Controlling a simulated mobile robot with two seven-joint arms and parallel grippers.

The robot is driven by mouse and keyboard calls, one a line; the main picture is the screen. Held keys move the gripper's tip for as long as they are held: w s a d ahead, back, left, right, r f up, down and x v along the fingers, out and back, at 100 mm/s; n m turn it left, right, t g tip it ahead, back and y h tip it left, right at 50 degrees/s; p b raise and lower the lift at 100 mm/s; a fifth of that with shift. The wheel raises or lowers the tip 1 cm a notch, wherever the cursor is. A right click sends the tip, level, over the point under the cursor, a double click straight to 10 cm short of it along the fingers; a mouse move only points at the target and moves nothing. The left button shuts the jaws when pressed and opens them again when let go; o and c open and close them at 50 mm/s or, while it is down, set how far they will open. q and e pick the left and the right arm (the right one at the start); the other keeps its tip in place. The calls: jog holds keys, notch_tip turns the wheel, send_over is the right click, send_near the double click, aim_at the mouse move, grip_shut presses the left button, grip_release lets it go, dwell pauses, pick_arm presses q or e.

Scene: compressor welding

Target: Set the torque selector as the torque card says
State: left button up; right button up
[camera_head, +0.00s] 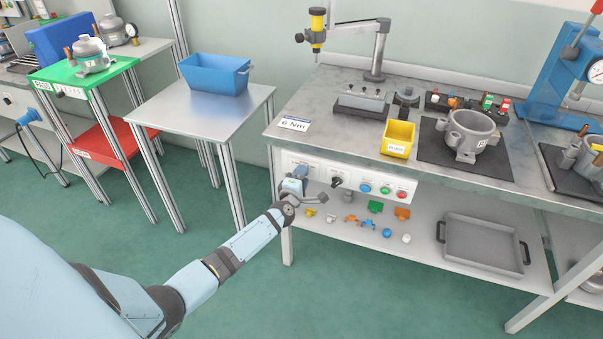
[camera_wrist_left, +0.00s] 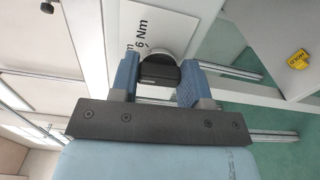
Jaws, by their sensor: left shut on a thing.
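The torque card (camera_head: 296,124) lies on the front left of the workbench and reads "6 Nm". My left gripper (camera_head: 299,178) is at the left end of the control panel below the bench edge and hides the selector in the head view. In the left wrist view, its blue fingers (camera_wrist_left: 160,78) are shut on the black knob of the torque selector (camera_wrist_left: 160,72). The white dial plate (camera_wrist_left: 136,22) behind the knob shows "6 Nm" and part of another marking. The knob's pointer cannot be made out. My right gripper is not in view.
To the right on the panel are another black knob (camera_head: 336,183) and blue, green and red buttons (camera_head: 385,191). The bench (camera_head: 340,150) overhangs the panel. A lower shelf (camera_head: 440,230) holds small coloured parts and a grey tray (camera_head: 482,248). A yellow bin (camera_head: 398,138) stands above.

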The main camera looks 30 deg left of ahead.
pick_arm(q)
jog(key=m+p, duration=0.3)
jog(key=m, duration=0.6)
jog(key=shift+f, duration=0.2)
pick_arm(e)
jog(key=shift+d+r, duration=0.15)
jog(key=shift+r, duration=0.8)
pick_arm(q)
jog(key=shift+m, duration=0.4)
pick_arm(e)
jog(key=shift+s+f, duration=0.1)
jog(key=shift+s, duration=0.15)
pick_arm(q)
jog(key=o, duration=0.8)
jog(key=shift+o, duration=0.6)
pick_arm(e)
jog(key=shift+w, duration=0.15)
pick_arm(q)
jog(key=shift+s, duration=0.15)
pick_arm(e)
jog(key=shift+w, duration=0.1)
